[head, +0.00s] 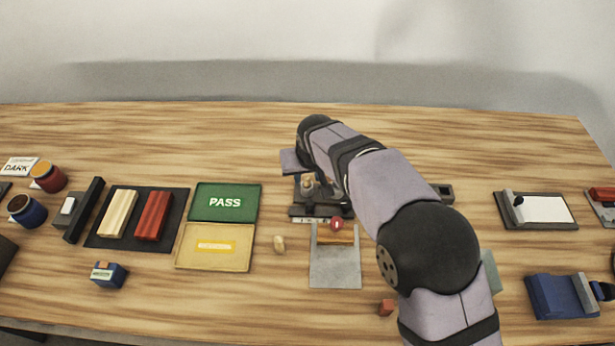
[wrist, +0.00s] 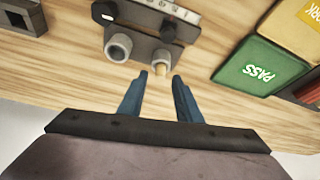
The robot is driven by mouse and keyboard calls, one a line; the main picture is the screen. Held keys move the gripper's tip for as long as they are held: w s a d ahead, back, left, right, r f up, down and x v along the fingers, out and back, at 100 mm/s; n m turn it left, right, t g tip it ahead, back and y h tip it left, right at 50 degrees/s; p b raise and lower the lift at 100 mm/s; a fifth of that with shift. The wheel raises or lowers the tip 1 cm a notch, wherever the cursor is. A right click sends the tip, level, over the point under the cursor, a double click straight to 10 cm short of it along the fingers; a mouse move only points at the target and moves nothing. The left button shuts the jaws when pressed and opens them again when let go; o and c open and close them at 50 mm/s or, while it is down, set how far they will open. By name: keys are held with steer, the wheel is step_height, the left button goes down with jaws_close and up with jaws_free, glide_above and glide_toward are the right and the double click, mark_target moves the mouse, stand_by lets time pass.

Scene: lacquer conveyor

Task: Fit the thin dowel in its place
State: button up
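A dark fixture (wrist: 150,28) with two grey round sockets shows at the top of the wrist view; it also stands at mid-table in the head view (head: 318,211), partly hidden by my arm. The wider socket (wrist: 118,48) looks empty. A short tan wooden dowel end (wrist: 160,71) shows at the mouth of the narrower socket; how deep it sits cannot be seen. My gripper (wrist: 160,76) is open, its blue fingers apart on either side of the dowel's line, with the dowel end just beyond the fingertips. Nothing is held between the fingers.
A grey tray (head: 335,275) lies in front of the fixture. A green PASS pad (head: 225,215) and a yellow pad (head: 190,262) lie to the left. A small tan piece (head: 279,244) and a red cube (head: 386,308) lie loose nearby.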

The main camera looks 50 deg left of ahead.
steer(key=b+v, duration=0.2)
steer(key=v, duration=0.8)
steer(key=shift+r, duration=0.15)
steer(key=s+d+f+g+b, duration=0.1)
steer(key=s+d+f, duration=0.1)
steer(key=d, duration=0.8)
steer(key=s+d+f+m+g+y+b, duration=0.1)
steer(key=s+d+f+g+b, duration=0.1)
steer(key=d, duration=0.8)
steer(key=s+d+f+m+g+b, duration=0.1)
steer(key=s+d+f+g, duration=0.1)
steer(key=d, duration=0.8)
steer(key=shift+s+d+f, duration=0.1)
steer(key=shift+s+f, duration=0.05)
steer(key=shift+f, duration=0.25)
steer(key=shift+s+d+f, duration=0.1)
steer(key=shift+s+f, duration=0.05)
steer(key=shift+f, duration=0.25)
steer(key=w+d+f+m+t+h+p, duration=0.1)
steer(key=d+m, duration=0.3)
steer(key=d, duration=0.7)
steer(key=w+d+f+m+t+h+p, duration=0.1)
steer(key=w+d+m+h+p, duration=0.2)
steer(key=d, duration=0.8)
steer(key=shift+w+f+m+h+p, duration=0.3)
steer(key=shift+w+m+h+p, duration=0.15)
steer(key=shift+m, duration=0.65)
steer(key=shift+s+d, duration=0.1)
steer(key=shift+d, duration=0.05)
